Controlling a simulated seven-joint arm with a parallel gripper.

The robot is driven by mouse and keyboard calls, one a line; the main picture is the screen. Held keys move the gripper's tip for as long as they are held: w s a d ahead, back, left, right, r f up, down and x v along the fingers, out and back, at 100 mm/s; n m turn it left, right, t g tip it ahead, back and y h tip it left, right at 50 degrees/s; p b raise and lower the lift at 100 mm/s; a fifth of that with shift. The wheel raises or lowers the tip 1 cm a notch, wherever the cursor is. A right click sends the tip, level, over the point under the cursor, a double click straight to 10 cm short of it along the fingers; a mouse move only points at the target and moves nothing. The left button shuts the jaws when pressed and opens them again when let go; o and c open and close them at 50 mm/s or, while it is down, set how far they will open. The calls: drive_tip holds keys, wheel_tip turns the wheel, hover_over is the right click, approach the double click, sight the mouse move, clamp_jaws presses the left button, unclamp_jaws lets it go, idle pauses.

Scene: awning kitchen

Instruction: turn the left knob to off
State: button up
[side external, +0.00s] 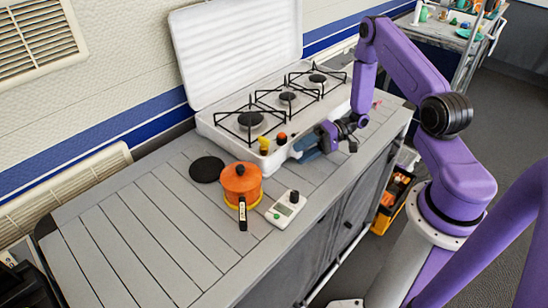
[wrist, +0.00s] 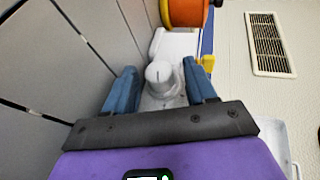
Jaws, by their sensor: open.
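My gripper (side external: 312,146) is at the front edge of the white stove (side external: 205,123), seen in the side external view. In the wrist view my gripper (wrist: 160,78) is open, with one blue finger on each side of a pale grey knob (wrist: 159,74). The knob stands between the fingers, with visible gaps to both. It has a thin dark mark on its face. I cannot tell which stove knob it is. In the side external view my gripper hides part of the stove front. Small yellow (side external: 264,142) and orange (side external: 282,137) pieces show on the stove front.
An orange pot (side external: 240,184) stands on the counter (side external: 120,215) left of my gripper. A white device with a black dial (side external: 286,207) lies beside it. A black disc (side external: 207,169) lies behind the pot. The counter's left side is clear.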

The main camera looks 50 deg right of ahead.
drive_tip(key=h, duration=0.1)
drive_tip(key=n+h, duration=0.1)
drive_tip(key=h, duration=0.1)
drive_tip(key=r+h, duration=0.1)
drive_tip(key=h, duration=0.1)
drive_tip(key=shift+a+g, duration=0.25)
drive_tip(key=shift+g, duration=0.15)
drive_tip(key=h, duration=0.1)
drive_tip(key=n+h, duration=0.1)
drive_tip(key=h, duration=0.3)
drive_tip(key=shift+a+r, duration=0.1)
drive_tip(key=shift+a, duration=0.25)
drive_tip(key=shift+h, duration=0.3)
drive_tip(key=shift+a+n+h, duration=0.25)
drive_tip(key=shift+n+h, duration=0.1)
drive_tip(key=shift+h, duration=0.95)
drive_tip(key=shift+a+n+h, duration=0.25)
drive_tip(key=shift+n+h, duration=0.1)
drive_tip(key=shift+h, duration=0.95)
